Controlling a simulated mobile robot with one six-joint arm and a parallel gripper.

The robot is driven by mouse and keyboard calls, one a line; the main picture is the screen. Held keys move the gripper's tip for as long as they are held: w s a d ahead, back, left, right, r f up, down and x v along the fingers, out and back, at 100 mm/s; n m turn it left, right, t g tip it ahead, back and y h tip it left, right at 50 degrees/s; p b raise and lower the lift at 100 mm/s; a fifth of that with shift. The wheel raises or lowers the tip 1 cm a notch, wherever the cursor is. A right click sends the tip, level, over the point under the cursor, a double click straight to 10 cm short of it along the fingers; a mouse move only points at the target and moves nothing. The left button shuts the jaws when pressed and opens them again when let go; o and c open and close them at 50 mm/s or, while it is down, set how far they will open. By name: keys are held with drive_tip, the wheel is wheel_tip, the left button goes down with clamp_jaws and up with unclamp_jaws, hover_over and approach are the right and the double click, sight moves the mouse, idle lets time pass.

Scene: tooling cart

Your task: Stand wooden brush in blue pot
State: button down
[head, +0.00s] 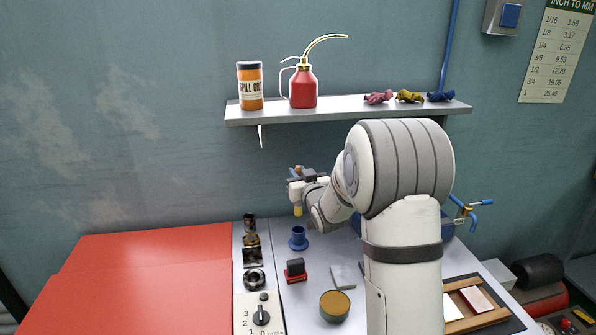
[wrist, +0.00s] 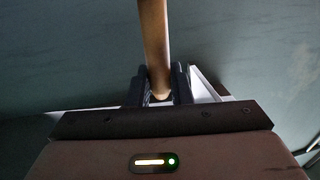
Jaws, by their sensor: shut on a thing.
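The wooden brush shows in the wrist view as a brown handle (wrist: 153,40) running up from between the fingers. My gripper (wrist: 160,86) is shut on this handle. In the head view my gripper (head: 296,186) is in the air above the cart, and a yellowish end of the brush (head: 298,210) hangs below it. The blue pot (head: 298,240) stands upright on the grey cart top, almost straight below the brush in the picture. A gap shows between brush and pot. The pot's inside is hard to make out.
Dark metal parts (head: 252,257) line the left, beside a red surface (head: 150,270). A red and black block (head: 295,271), a grey block (head: 343,276) and a round tin (head: 334,306) stand in front of the pot. A shelf (head: 350,106) with a red oil can (head: 303,88) hangs behind.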

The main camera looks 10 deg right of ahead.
drive_tip(key=b, duration=0.1)
hover_over(299, 206)
drive_tip(key=shift+w+f, duration=0.2)
drive_tip(key=shift+f, duration=2)
wheel_tip(299, 206, down, 5)
drive_tip(key=b, duration=0.6)
drive_tip(key=c, duration=1.2)
unclamp_jaws()
drive_tip(key=shift+c, duration=0.2)
drive_tip(key=s+d+b, duration=0.1)
drive_tip(key=s, duration=0.6)
drive_tip(key=shift+s+d+b, duration=0.15)
drive_tip(key=shift+s+b, duration=0.15)
drive_tip(key=shift+s, duration=0.05)
